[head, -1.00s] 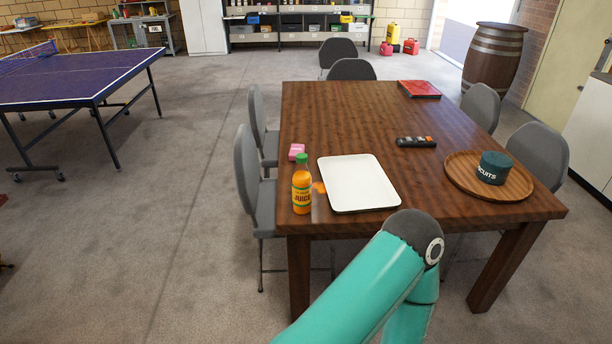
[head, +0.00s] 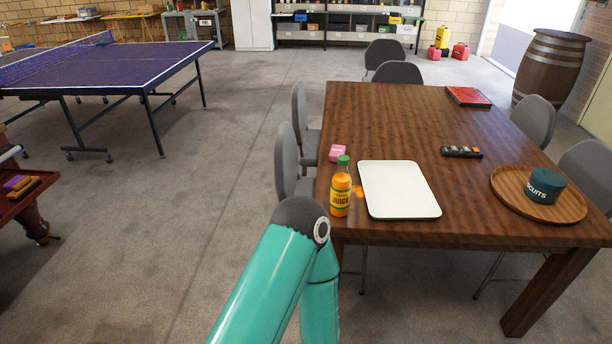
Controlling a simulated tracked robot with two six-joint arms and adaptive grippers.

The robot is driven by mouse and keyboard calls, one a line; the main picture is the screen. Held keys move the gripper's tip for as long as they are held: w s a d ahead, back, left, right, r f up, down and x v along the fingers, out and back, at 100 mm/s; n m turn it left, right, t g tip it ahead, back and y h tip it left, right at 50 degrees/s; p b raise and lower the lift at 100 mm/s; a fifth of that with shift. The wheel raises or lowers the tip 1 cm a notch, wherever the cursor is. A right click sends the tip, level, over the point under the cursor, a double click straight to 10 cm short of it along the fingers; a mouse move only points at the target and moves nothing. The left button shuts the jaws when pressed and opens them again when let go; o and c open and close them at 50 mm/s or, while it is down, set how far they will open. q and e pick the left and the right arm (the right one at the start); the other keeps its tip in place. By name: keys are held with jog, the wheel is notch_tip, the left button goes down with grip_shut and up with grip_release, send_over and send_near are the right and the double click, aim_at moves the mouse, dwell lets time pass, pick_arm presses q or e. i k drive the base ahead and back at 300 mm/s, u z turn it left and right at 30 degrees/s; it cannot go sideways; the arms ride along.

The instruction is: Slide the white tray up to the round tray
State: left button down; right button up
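The white tray (head: 399,190) lies flat near the front left of the wooden table. The round tray (head: 511,201) is wooden and lies at the right side, with a dark green tin (head: 546,186) lettered "CUITS" on it. Bare tabletop separates the two trays. An orange juice bottle (head: 341,188) with a green cap stands upright close to the white tray's left side. A small orange patch shows between them. A teal arm of mine rises in front of the table's near left corner. Neither gripper is in view.
A pink block (head: 337,153) lies behind the bottle. Grey chairs (head: 287,160) line the table.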

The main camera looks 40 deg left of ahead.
aim_at(394, 190)
jog(key=u, duration=0.3)
jog(key=i, duration=1)
